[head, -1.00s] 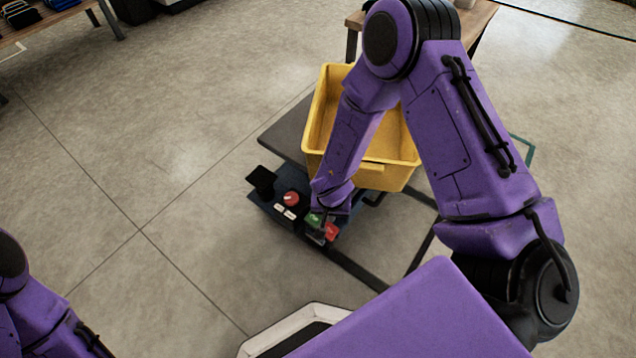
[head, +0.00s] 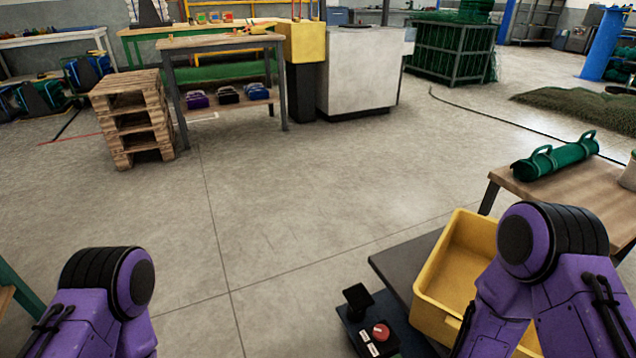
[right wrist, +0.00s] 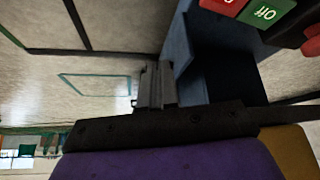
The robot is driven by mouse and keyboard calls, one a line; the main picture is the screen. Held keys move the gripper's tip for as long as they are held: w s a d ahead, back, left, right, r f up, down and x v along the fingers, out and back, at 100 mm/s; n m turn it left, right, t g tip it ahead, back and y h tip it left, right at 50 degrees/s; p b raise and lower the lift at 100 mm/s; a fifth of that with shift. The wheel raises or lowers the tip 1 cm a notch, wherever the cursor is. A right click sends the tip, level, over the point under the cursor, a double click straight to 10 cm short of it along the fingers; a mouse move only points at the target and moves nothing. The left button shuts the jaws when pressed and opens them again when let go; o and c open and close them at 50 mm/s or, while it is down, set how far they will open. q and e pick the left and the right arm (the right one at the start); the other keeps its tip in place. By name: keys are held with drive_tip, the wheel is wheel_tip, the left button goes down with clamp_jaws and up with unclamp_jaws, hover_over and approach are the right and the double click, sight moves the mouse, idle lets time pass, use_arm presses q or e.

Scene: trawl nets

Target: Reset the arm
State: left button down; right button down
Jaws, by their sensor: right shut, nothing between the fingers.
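My right gripper (right wrist: 154,84) shows in the right wrist view with its fingers together and nothing between them.
A yellow bin (head: 440,290) stands on a dark platform (head: 395,262) beside my right arm. A control box with a red knob (head: 380,332) is in front of it. A wooden table (head: 520,190) with a green roll (head: 555,158) stands right. The middle floor is clear.

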drive_tip(key=s+a+f+n+y, duration=0.1)
drive_tip(key=s+f+n+y, duration=0.15)
drive_tip(key=s, duration=0.95)
wheel_tip(320, 180, up, 32)
drive_tip(key=h+p, duration=0.1)
drive_tip(key=p, duration=3.1)
drive_tip(key=shift+s+f+g, duration=0.15)
drive_tip(key=shift+f+g, duration=0.05)
drive_tip(key=shift+g, duration=0.2)
drive_tip(key=shift+a, duration=0.1)
